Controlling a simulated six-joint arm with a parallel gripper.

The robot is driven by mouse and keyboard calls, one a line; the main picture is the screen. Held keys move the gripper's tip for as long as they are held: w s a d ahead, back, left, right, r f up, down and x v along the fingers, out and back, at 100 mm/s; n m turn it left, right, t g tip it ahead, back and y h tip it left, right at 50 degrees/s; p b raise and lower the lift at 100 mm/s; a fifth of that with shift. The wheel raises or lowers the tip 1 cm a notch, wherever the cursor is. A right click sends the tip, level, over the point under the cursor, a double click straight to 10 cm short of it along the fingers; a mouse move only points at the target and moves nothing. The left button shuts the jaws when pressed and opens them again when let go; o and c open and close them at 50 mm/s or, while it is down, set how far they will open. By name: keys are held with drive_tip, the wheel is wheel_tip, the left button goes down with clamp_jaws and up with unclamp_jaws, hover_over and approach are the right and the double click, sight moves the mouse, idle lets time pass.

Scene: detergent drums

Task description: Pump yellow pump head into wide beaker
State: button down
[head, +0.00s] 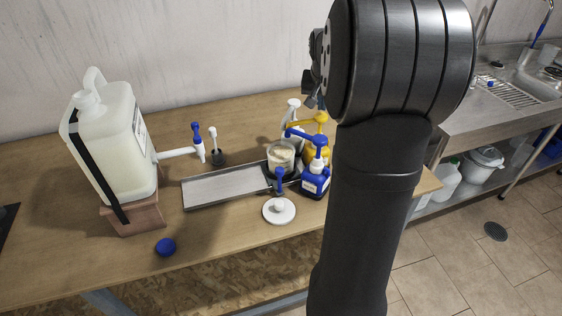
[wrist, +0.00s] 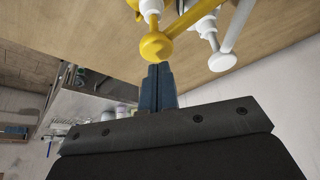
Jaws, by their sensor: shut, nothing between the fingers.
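The yellow pump head (head: 321,117) tops a yellow bottle (head: 327,152), which the blue pump partly hides in the head view. The wide beaker (head: 278,164) is clear with pale contents and stands at the right end of a metal tray. The yellow nozzle points left towards it. My gripper (head: 311,98) is above the yellow pump, mostly hidden behind my arm. In the wrist view my gripper (wrist: 157,70) is shut and empty. Its tips appear right by the yellow pump head (wrist: 155,46); I cannot tell if they touch.
A blue pump bottle (head: 315,181) stands in front of the yellow one. A white pump (head: 292,108) stands just behind it. The metal tray (head: 222,188) is flat. A white jug (head: 118,140), a blue cap (head: 165,247) and a white disc (head: 279,211) are to the left and front.

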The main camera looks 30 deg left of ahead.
drive_tip(key=shift+f, duration=0.1)
drive_tip(key=shift+f, duration=2.65)
drive_tip(key=shift+r, duration=2.75)
wheel_tip(320, 180, up, 6)
drive_tip(key=shift+f, duration=0.1)
drive_tip(key=shift+f, duration=3.3)
